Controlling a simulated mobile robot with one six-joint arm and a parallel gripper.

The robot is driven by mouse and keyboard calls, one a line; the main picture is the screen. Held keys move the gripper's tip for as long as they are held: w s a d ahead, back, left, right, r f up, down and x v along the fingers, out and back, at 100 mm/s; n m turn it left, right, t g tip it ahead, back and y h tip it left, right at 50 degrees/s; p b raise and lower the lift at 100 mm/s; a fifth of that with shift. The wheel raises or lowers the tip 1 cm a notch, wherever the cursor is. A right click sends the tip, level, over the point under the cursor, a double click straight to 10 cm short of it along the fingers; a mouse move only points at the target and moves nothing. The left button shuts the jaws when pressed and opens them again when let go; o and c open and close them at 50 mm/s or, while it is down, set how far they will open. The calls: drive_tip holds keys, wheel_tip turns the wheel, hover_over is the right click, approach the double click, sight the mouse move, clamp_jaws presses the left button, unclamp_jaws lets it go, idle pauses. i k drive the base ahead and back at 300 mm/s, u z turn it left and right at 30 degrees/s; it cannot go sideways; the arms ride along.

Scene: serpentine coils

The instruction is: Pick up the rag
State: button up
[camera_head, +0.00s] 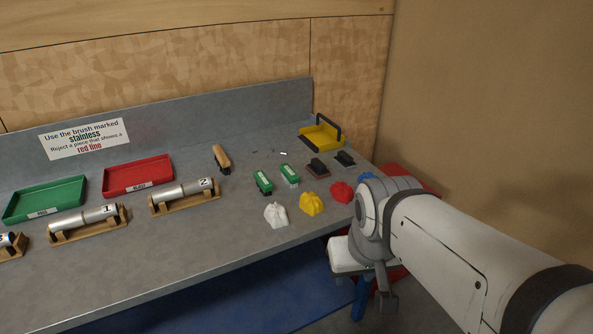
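Three crumpled cloth-like lumps lie in a row near the front right of the grey bench: a white one (276,214), a yellow one (312,204) and a red one (342,192). Each could be a rag; the view does not show which one is meant. My arm reaches in from the lower right, its wrist just right of the red lump. My gripper (384,290) seems to hang low beyond the bench's front edge, apart from the lumps. Its fingers are not clearly seen, and nothing can be made out between them.
Two green-topped brushes (264,182), dark blocks (317,168), a wooden-handled brush (222,159) and a yellow dustpan-like tray (321,136) lie behind. Green (44,199) and red (138,175) trays and numbered cylinders (184,194) on cradles stand left. Red container partly behind my arm.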

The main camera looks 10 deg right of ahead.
sight(310, 203)
drive_tip(key=i, duration=0.9)
drive_tip(key=u, duration=0.05)
